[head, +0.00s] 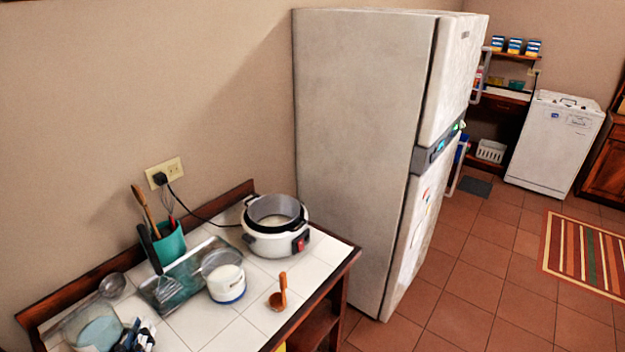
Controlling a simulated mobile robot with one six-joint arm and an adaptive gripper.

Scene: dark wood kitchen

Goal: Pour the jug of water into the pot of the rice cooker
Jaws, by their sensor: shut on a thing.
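The rice cooker (277,243) is white with a red switch and stands open at the back right of the tiled counter. Its grey pot (262,206) sits inside with something pale at the bottom. A clear jug (97,331) with pale bluish water is at the lower left, partly cut off by the picture edge. My gripper (136,337) shows as a dark shape at the jug's right side, shut on the jug. Its fingertips are small and partly hidden. I cannot tell whether the jug touches the counter.
The cooker's cord runs to a wall outlet (166,173). A fridge (365,150) stands right of the counter.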

